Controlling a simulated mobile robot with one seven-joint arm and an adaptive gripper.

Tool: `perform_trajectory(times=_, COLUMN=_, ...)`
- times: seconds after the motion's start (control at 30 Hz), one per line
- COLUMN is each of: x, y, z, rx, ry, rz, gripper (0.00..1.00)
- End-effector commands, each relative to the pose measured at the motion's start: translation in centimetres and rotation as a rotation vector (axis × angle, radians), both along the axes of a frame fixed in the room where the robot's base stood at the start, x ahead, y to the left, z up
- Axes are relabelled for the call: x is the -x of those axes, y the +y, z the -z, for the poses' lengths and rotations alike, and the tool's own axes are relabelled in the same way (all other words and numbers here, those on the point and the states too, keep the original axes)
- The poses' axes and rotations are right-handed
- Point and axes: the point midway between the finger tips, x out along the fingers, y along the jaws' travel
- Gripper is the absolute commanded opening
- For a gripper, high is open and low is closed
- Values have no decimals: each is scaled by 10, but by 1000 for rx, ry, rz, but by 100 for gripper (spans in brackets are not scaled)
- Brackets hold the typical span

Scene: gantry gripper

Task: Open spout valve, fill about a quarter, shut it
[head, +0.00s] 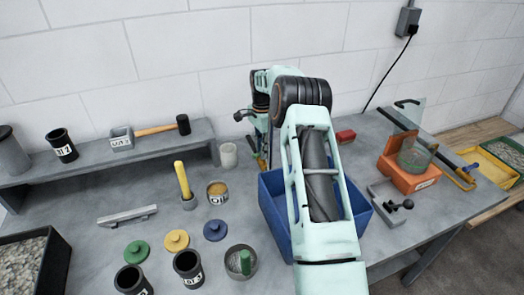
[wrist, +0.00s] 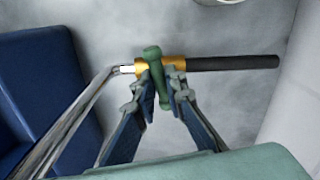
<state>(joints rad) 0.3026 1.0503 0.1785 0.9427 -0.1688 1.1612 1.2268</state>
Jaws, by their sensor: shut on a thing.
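The spout valve shows in the wrist view as a brass body (wrist: 173,67) with a black tube (wrist: 235,63) to its right and a short pale end to its left. A green handle (wrist: 153,58) crosses the brass body. My gripper (wrist: 163,90) has its two fingers around the green handle and is shut on it. The handle lies across the tube, tilted slightly. In the head view my arm hides most of the valve and gripper. A pale grey cup (head: 228,155) stands on the bench just left of them. I cannot see inside it.
A blue bin (head: 268,208) stands under my arm and also shows in the wrist view (wrist: 40,80). Black cups, coloured lids and small pots crowd the bench to the left. An orange box (head: 407,180) stands right. The white wall (head: 200,60) is close behind.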

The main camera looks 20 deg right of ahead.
Motion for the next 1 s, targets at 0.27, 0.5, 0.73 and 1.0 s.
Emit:
perform_trajectory(times=0.27, x=0, y=0, z=0, rx=2, ry=-1, rz=-94, gripper=0)
perform_trajectory(times=0.5, x=0, y=0, z=1, rx=1, ry=-1, rz=-282, gripper=0)
perform_trajectory(times=0.73, x=-1, y=0, z=0, rx=0, ry=-2, rz=-502, gripper=0)
perform_trajectory(times=1.0, x=-1, y=0, z=-1, rx=0, ry=-2, rz=-757, gripper=0)
